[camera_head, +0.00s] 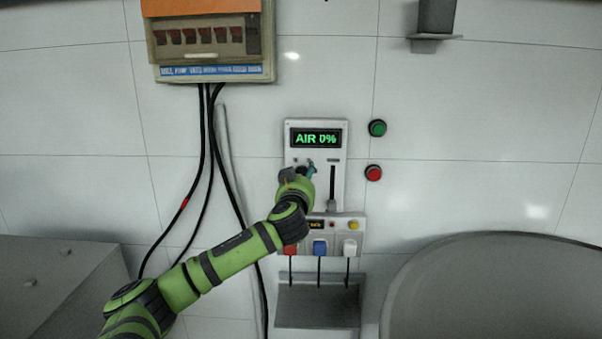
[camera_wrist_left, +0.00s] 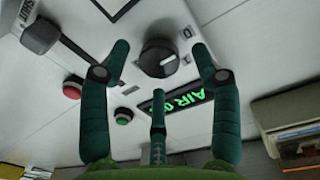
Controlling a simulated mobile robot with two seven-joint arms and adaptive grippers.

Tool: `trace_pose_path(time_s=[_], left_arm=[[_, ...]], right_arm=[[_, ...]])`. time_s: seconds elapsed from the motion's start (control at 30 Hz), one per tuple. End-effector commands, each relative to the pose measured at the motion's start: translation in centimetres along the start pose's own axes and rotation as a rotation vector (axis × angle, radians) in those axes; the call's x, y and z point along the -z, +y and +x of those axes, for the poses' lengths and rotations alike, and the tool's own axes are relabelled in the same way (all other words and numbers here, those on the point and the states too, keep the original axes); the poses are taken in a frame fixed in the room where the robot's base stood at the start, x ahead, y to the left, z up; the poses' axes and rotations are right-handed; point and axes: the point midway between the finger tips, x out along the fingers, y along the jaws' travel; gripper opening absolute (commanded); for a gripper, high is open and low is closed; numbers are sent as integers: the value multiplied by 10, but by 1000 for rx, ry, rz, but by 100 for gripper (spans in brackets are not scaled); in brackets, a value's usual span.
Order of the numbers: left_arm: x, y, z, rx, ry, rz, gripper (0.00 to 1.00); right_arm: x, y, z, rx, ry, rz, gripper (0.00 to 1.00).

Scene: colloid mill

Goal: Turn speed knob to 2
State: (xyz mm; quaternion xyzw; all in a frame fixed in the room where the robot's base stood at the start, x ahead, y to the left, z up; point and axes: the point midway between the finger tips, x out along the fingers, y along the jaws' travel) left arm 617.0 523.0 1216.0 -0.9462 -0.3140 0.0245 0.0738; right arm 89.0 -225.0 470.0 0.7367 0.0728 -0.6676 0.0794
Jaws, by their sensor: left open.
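The speed knob (camera_wrist_left: 158,58) is a round black dial with a light pointer mark on a white control panel. It shows in the left wrist view between my open fingers and apart from them. My left gripper (camera_wrist_left: 160,75) has its green fingers spread around the knob. In the head view my left gripper (camera_head: 305,170) is at the left part of the panel (camera_head: 338,140) and hides the knob. The panel's display (camera_head: 316,138) reads "AIR 0%" in green. My right gripper is not in view.
A slider (camera_head: 332,190) is right of my gripper on the panel. Green (camera_head: 377,128) and red (camera_head: 373,173) buttons are on the wall to the right. Below is a box with several coloured plugs (camera_head: 320,247). Black cables (camera_head: 207,150) hang at the left.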

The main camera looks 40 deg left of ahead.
Motion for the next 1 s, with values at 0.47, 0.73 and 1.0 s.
trace_pose_path(time_s=[0.47, 0.73, 1.0], left_arm=[[-1, 0, 5, -1, 0, 0, 15], [0, 0, 5, -1, 0, 4, 7], [1, 0, 5, -1, -4, 81, 7]], right_arm=[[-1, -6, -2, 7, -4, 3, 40], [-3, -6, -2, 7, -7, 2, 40], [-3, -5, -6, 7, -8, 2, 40]])
